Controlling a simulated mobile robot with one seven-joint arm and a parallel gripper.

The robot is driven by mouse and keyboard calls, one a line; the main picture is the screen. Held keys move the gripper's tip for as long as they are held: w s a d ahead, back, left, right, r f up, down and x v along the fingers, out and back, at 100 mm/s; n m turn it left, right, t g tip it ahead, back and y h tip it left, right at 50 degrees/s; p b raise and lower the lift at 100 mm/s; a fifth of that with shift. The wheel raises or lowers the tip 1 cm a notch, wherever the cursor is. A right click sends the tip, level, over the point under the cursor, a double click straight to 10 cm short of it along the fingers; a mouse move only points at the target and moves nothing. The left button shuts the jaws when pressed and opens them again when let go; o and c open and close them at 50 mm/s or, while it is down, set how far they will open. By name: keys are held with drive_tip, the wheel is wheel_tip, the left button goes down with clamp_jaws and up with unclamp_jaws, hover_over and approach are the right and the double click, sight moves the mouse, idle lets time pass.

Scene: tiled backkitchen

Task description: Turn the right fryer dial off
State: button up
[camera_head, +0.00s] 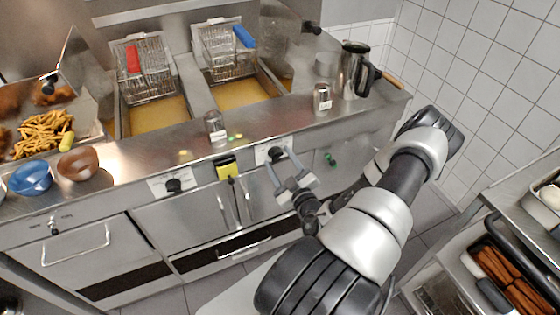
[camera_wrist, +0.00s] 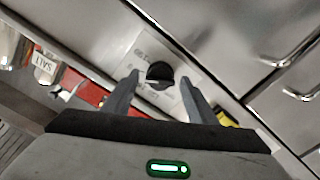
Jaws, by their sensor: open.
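The right fryer dial (camera_head: 276,153) is a black knob on a white label plate on the steel front panel, below the right oil basin. In the wrist view the dial (camera_wrist: 160,74) sits between my two fingers, with printed marks on the plate around it. My gripper (camera_head: 290,176) is open in front of the dial, and its fingers (camera_wrist: 158,92) stand on either side of the knob. I cannot tell whether either finger touches it. The left fryer dial (camera_head: 173,185) is a similar black knob farther left on the panel.
A yellow tag (camera_head: 227,167) hangs between the dials, above the cabinet handles. Shakers (camera_head: 322,98) and a steel jug (camera_head: 355,70) stand on the counter above. Fry baskets (camera_head: 143,67) hang over the oil. A rack with trays (camera_head: 510,275) stands at the right.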

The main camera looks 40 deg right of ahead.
drive_tip(key=c, duration=1)
